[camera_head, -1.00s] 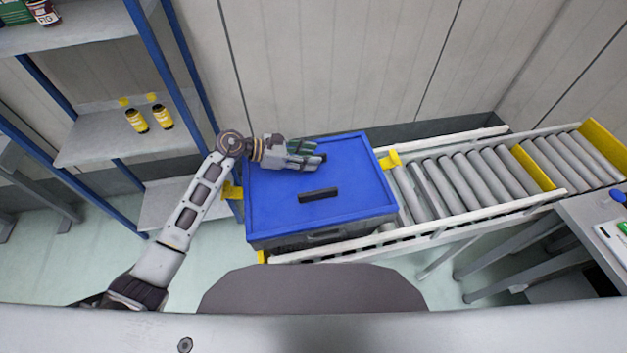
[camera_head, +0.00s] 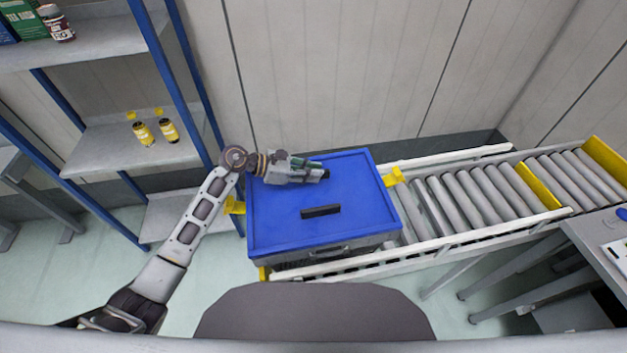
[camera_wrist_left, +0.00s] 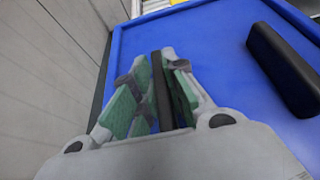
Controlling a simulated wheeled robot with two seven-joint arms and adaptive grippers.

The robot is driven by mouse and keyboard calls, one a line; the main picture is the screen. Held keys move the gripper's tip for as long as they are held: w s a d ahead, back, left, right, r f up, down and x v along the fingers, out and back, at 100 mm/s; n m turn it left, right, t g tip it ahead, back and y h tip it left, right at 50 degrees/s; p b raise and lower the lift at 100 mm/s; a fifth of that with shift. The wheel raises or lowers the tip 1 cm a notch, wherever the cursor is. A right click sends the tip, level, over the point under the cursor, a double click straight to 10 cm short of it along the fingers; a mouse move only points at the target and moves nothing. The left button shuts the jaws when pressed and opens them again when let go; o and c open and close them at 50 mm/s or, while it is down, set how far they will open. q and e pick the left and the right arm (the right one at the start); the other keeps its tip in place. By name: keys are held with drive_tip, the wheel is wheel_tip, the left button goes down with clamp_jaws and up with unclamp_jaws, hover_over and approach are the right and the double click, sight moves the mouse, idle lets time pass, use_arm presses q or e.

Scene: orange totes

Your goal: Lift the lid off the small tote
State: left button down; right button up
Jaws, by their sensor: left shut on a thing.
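The small tote (camera_head: 345,249) is dark grey and stands on the near end of the conveyor in the head view. Its blue lid (camera_head: 275,222) sits on top and also fills much of the left wrist view (camera_wrist_left: 212,60). The lid has two black bar handles. The near handle (camera_head: 321,211) is free. My left gripper (camera_head: 314,170) lies over the far part of the lid and is shut on the far handle (camera_wrist_left: 163,88), which stands between its green-padded fingers and is mostly hidden in the head view. My right gripper is not in view.
The roller conveyor (camera_head: 459,205) runs right from the tote, with yellow brackets beside it. A blue-framed shelf (camera_head: 98,150) with yellow-labelled bottles stands left of my arm. The wall is close behind. A grey table (camera_head: 592,240) stands at the right.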

use_arm(q)
drive_tip(key=shift+r+p, duration=0.55)
drive_tip(key=shift+r, duration=0.55)
wheel_tip(320, 180, up, 8)
drive_tip(key=p, duration=0.3)
drive_tip(key=shift+f, duration=0.1)
